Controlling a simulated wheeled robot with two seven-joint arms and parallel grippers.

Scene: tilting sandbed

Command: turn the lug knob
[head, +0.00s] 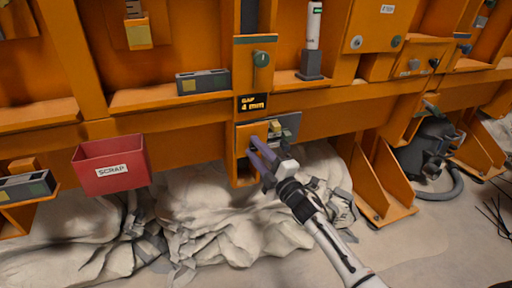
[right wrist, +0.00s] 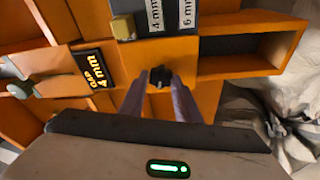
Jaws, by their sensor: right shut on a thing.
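The lug knob (right wrist: 160,76) is a small black lobed knob on an orange upright, seen in the right wrist view between my fingertips. My right gripper (head: 257,150) reaches up to the orange frame from the lower right in the head view; its purple-grey fingers are shut on the knob, and they also show in the right wrist view (right wrist: 159,84). In the head view the fingers and nearby parts largely hide the knob. Beside it is a grey plate (right wrist: 170,20) marked 4 mm and 6 mm, with a yellow block (right wrist: 122,27). My left gripper is out of view.
A black sign (head: 253,104) reading GAP 4 mm sits just above. A green round knob (head: 261,58) is higher up. A red SCRAP bin (head: 110,165) hangs at left. Crumpled pale sheeting (head: 225,215) lies below, and an orange bracket (head: 385,190) stands at right.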

